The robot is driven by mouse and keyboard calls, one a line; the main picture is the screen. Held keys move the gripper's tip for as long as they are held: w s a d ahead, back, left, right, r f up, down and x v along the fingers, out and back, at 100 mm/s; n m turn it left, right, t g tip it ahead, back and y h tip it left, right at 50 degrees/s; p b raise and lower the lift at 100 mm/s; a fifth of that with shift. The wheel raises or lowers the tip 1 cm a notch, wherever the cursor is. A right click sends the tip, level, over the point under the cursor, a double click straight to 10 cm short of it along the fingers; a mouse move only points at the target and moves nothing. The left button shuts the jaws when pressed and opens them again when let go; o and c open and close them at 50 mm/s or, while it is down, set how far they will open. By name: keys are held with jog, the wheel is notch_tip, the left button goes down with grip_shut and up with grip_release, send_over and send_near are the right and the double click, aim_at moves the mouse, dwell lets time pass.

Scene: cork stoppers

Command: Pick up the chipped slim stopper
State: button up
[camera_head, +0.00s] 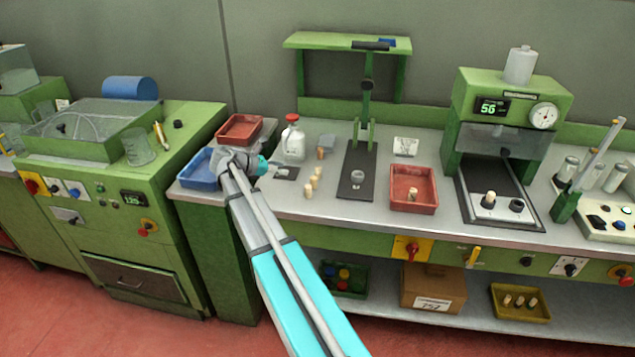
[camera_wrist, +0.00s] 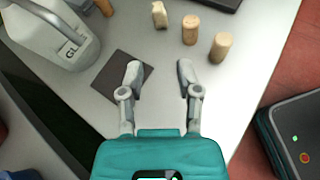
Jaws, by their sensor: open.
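Several cork stoppers stand on the steel bench right of my gripper. In the wrist view, a pale, narrower stopper (camera_wrist: 159,15) has an uneven outline that looks chipped; it also shows in the head view (camera_head: 318,172). A tan stopper (camera_wrist: 190,29) and another tan stopper (camera_wrist: 221,46) stand in a slanting row with it, toward the bench's front edge. A browner stopper (camera_wrist: 105,8) is cut off at the top of the wrist view. My gripper (camera_wrist: 160,70) is open and empty, short of the row; it also shows in the head view (camera_head: 268,166). No stopper is between its fingers.
A dark square pad (camera_wrist: 122,79) lies by the left fingertip. A white bottle with a red cap (camera_head: 293,140) stands behind it. A blue tray (camera_head: 198,183) and a red tray (camera_head: 240,142) are left. A black-based press (camera_head: 349,186) stands right of the row.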

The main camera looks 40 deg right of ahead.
jog(key=shift+w+d+r+n, duration=0.1)
jog(key=shift+w+d+n, duration=0.2)
jog(key=shift+d, duration=0.1)
jog(key=shift+s, duration=0.1)
jog(key=b, duration=0.3)
send_near(318, 168)
jog(key=d+f, duration=0.2)
jog(key=d, duration=0.1)
jog(key=shift+d+f, duration=0.25)
jog(key=shift+f, duration=0.1)
jog(key=shift+s+d+f, duration=0.1)
jog(key=shift+d, duration=0.35)
jog(key=shift+d, duration=0.1)
jog(key=shift+s+b+x, duration=0.1)
jog(key=shift+b+x, duration=0.45)
jog(key=shift+x, duration=0.7)
jog(key=shift+s+b+x, duration=0.15)
jog(key=shift+b+x, duration=0.35)
jog(key=shift+x, duration=0.75)
jog(key=shift+r, duration=0.2)
jog(key=c, duration=0.5)
